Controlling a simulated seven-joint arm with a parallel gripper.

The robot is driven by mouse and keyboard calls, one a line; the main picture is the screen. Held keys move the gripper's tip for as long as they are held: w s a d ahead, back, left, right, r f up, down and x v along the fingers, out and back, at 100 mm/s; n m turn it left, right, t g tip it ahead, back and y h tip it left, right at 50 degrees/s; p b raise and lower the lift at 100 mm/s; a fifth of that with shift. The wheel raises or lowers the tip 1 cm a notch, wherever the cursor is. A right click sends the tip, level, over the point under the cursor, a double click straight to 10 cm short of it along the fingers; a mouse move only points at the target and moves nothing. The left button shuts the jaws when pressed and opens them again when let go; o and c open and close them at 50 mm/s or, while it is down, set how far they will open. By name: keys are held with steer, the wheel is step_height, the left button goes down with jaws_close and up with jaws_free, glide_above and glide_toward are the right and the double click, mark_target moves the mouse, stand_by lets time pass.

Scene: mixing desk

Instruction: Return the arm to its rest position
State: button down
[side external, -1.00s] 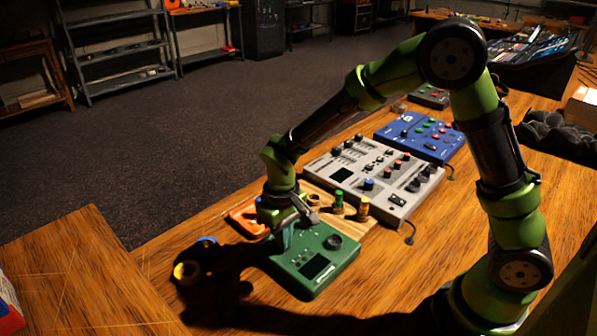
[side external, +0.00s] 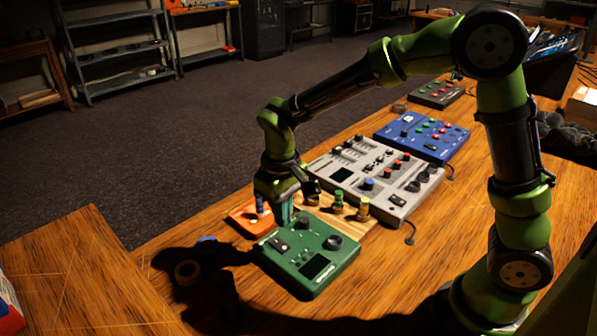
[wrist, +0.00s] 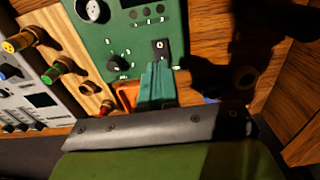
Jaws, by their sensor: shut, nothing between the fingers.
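My gripper (side external: 284,214) is at the end of my green and black arm. Its teal fingers are together and empty, above the far left part of the green device (side external: 330,243). In the wrist view the closed fingers (wrist: 158,82) point at the green device (wrist: 110,35), beside its small black switch (wrist: 160,49). I cannot tell the exact gap between the fingertips and the device.
An orange box (side external: 244,218) lies just behind the gripper. A wooden board (side external: 347,222) with green and yellow knobs, a grey mixer (side external: 325,168), a blue box (side external: 400,125) and a dark box (side external: 436,94) stretch away to the right.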

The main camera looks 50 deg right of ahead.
steer(key=s+d+r+m+t+y, duration=0.1)
steer(key=s+d+r+m+t, duration=0.1)
steer(key=s+r, duration=0.4)
steer(key=s+d+r+m+t+y, duration=0.1)
steer(key=s+d+r+m+t, duration=0.1)
steer(key=s+d+r+t, duration=0.3)
steer(key=s+d+r, duration=0.1)
steer(key=s+r, duration=0.1)
steer(key=s, duration=0.1)
steer(key=shift+s, duration=0.4)
steer(key=shift+r, duration=0.1)
